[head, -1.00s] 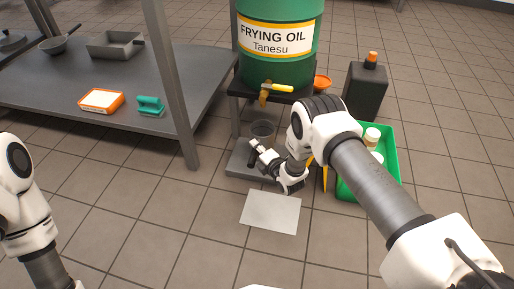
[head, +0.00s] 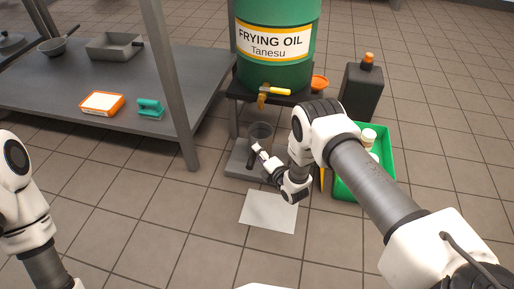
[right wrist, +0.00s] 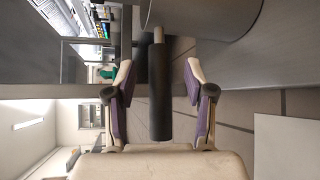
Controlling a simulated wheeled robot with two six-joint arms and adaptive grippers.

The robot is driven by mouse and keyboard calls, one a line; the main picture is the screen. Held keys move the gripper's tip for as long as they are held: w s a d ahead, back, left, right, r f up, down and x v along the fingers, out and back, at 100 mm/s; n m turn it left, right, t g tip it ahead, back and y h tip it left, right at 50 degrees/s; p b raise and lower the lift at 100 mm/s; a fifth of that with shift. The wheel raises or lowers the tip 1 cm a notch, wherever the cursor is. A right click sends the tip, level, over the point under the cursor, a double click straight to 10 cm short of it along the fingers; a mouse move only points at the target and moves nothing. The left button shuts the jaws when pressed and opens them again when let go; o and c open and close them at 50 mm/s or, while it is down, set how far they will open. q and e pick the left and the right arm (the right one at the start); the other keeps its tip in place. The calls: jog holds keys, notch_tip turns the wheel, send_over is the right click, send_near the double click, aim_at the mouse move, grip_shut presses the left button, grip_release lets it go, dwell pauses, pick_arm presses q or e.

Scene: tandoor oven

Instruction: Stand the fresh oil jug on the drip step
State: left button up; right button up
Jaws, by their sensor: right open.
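My right gripper (head: 256,151) is at the jug's near side. In the right wrist view the jug's grey body (right wrist: 205,14) fills the top, and its black handle (right wrist: 160,90) lies between the two purple-padded fingers of my right gripper (right wrist: 160,98). There is a gap on both sides of the handle, so the gripper is open around it. My left gripper is out of view; only its arm shows.
The green frying oil drum (head: 278,70) with a yellow-handled tap (head: 265,92) rises above the step. A green crate (head: 390,185) with bottles and a black canister (head: 361,92) stand to the right. A pale sheet (head: 269,211) lies in front. A metal shelf (head: 75,75) is at left.

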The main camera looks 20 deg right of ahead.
jog(key=s+a+p, duration=0.5)
jog(key=s+p, duration=0.2)
jog(key=s, duration=0.4)
jog(key=shift+s+r+p, duration=0.35)
jog(key=shift+r, duration=0.05)
